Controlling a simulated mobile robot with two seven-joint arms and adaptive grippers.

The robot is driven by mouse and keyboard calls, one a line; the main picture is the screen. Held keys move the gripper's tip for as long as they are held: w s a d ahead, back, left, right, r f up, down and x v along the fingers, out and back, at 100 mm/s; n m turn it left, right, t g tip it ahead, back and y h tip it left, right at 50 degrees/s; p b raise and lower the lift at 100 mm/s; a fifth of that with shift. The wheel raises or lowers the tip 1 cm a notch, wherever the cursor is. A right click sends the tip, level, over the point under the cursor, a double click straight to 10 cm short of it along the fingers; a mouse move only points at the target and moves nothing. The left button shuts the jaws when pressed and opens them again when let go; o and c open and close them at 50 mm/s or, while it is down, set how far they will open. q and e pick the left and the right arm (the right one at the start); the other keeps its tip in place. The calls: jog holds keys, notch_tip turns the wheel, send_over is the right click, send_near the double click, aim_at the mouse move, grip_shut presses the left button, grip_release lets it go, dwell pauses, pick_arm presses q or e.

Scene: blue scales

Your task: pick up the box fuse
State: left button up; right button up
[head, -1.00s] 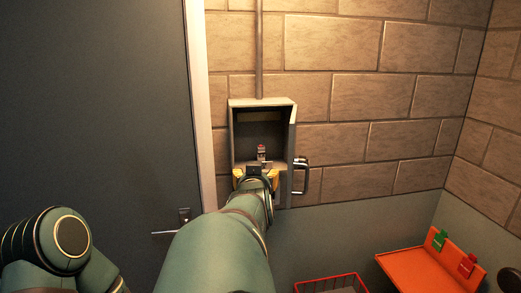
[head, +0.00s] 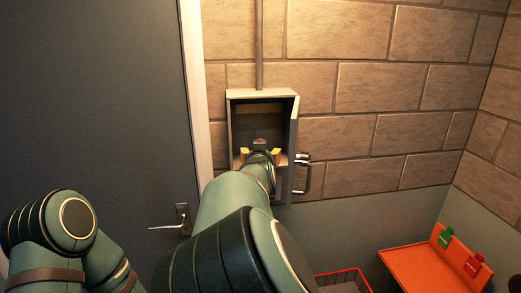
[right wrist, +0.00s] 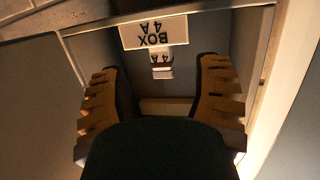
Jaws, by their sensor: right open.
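The box fuse is a small pale block marked "4 A" in the right wrist view (right wrist: 161,67), upside down in the picture. It sits inside the grey wall box (head: 262,94), under a white label (right wrist: 153,33) reading "BOX 4A". In the head view only a small reddish bit of it (head: 261,140) shows above my wrist. My right gripper (head: 261,153) is inside the box, with its yellow fingers spread wide on both sides of the fuse. They look apart from it. In the right wrist view the gripper (right wrist: 160,72) holds nothing. My left gripper is out of view.
The box's open door with a handle (head: 304,175) stands at its right side. A conduit (head: 259,45) runs up the brick wall. A grey door (head: 95,110) is at left. An orange shelf (head: 415,266) with green and red items and a red basket (head: 340,273) are at lower right.

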jog(key=shift+w+f+p, duration=0.2)
jog(key=shift+w+p, duration=0.1)
jog(key=shift+w, duration=1.1)
jog(key=shift+w+f+p, duration=0.15)
jog(key=shift+w+p, duration=0.15)
jog(key=shift+w, duration=1.05)
grip_shut()
